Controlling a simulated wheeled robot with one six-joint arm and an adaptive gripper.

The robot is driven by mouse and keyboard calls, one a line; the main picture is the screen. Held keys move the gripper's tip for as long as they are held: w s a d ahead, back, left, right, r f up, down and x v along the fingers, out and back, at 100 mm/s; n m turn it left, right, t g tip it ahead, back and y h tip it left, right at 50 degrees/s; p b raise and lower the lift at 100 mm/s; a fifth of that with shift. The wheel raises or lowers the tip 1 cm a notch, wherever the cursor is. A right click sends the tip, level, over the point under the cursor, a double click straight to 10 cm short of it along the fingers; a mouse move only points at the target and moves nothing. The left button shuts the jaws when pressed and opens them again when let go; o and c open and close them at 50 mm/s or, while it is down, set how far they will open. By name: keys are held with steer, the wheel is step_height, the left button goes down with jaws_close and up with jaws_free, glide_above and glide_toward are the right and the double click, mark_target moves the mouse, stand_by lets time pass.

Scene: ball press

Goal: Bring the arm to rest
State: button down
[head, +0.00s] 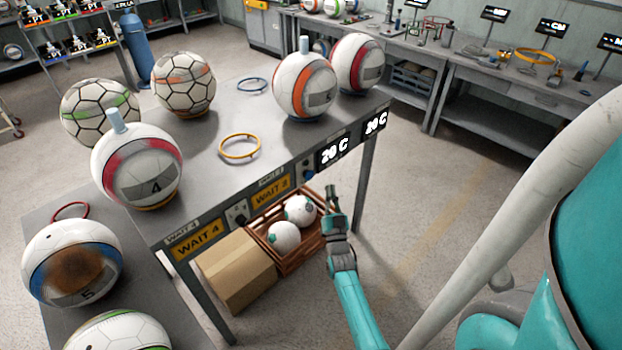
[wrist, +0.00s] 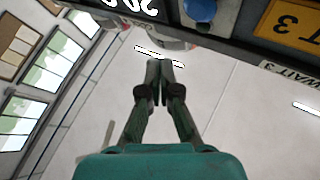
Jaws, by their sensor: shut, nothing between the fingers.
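My gripper (head: 332,194) is shut and empty in front of the near edge of the grey table (head: 210,145), right of the crate in the head view. My teal arm reaches up to it from the bottom of the picture. In the wrist view my gripper (wrist: 160,66) points toward the top, its two fingers together with nothing between them. The table's front edge with a blue knob (wrist: 200,10) and a yellow sign (wrist: 290,22) shows past the fingertips at the top right.
Several balls stand on the table, including an orange-striped one (head: 303,85) and a red-striped one (head: 138,168). A yellow ring (head: 239,147) lies empty. Below are a crate (head: 289,262) with two balls and a cardboard box (head: 236,270). Open floor lies right of the table.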

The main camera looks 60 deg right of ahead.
steer(key=shift+a, duration=0.1)
stand_by(0.4)
steer(key=s+a+f+n+t+y, duration=0.1)
steer(key=s+a+f+n+y, duration=0.15)
steer(key=a, duration=0.65)
steer(key=s+a+f+n+t+y, duration=0.1)
steer(key=s+a+n+y, duration=0.2)
steer(key=a, duration=0.6)
steer(key=s+a+f+n+t+y, duration=0.1)
steer(key=s+a+y, duration=0.25)
steer(key=a, duration=0.65)
steer(key=s+a+r+n+g+y, duration=0.1)
steer(key=s+a+r+n+y, duration=0.2)
steer(key=s+a, duration=0.4)
steer(key=s+a+r+n+g+y, duration=0.2)
steer(key=s+a+r+y, duration=0.4)
steer(key=s, duration=0.5)
step_height(320, 180, up, 2)
steer(key=shift+s+a+r+n, duration=0.1)
steer(key=shift+s+a+n, duration=0.2)
steer(key=shift+a+n, duration=0.65)
steer(key=shift+a+m, duration=0.25)
steer(key=shift+m, duration=0.05)
